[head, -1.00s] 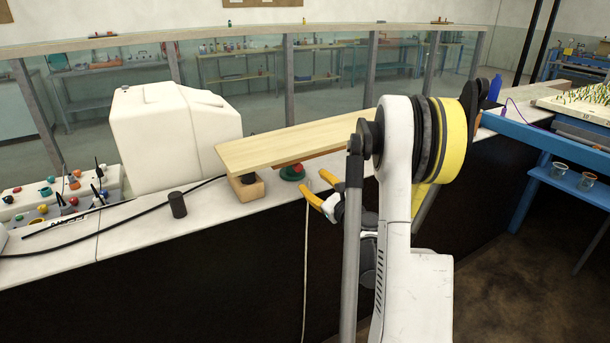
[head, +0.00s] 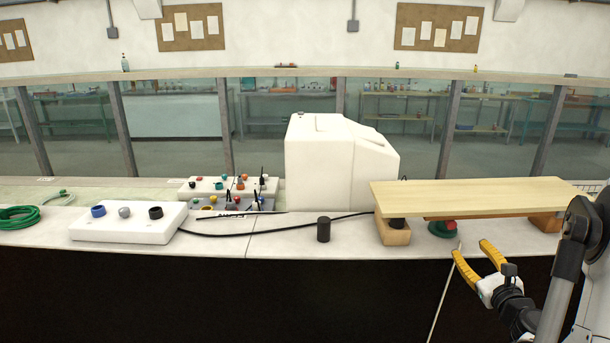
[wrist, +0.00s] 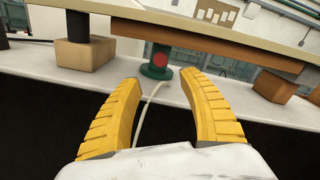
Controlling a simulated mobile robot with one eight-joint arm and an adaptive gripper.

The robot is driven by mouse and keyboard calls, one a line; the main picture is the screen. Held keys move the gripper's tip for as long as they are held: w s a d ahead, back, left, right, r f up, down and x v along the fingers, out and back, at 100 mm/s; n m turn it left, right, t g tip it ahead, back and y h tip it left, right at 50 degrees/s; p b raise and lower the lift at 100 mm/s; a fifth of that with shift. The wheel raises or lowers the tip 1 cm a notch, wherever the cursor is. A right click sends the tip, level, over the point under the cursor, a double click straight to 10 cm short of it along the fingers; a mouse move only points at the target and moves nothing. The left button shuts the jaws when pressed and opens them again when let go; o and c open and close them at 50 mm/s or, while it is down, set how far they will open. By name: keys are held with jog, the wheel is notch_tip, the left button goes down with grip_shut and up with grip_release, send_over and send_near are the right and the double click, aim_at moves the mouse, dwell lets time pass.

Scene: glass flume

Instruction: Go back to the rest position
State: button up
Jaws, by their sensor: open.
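My gripper (head: 474,266) is at the lower right of the head view, in front of the counter's front edge. Its two yellow fingers are apart with nothing between them, as the wrist view also shows (wrist: 162,108). Beyond the fingertips, a green base with a red button (wrist: 160,60) stands on the counter under a wooden board. The button also shows under the board in the head view (head: 446,227). The fingers do not touch the button or the board.
The wooden board (head: 470,196) rests on wooden blocks (head: 393,231) above the counter (head: 285,240). A white tank (head: 325,165), a black cylinder (head: 323,229) and a white control box (head: 128,221) stand to the left. A pale cord (head: 441,295) hangs down the dark counter front near my gripper.

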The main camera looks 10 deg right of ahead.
jog(key=w+a+r+n+g+y, duration=0.1)
jog(key=a+r+n+g+y, duration=0.15)
jog(key=a+n, duration=0.8)
jog(key=a+r+n+g+y, duration=0.2)
jog(key=a+n+g+y, duration=0.3)
jog(key=a, duration=1)
jog(key=s+a+n+h, duration=0.1)
jog(key=s+a+n, duration=0.7)
jog(key=a+n, duration=0.2)
jog(key=s+a+f+n+g+h, duration=0.2)
jog(key=s+n+g, duration=0.1)
jog(key=s+n, duration=0.5)
jog(key=s, duration=0.3)
jog(key=shift+s+a+f, duration=0.2)
jog(key=shift+s+a, duration=0.05)
jog(key=shift+s, duration=0.05)
jog(key=shift+h, duration=0.25)
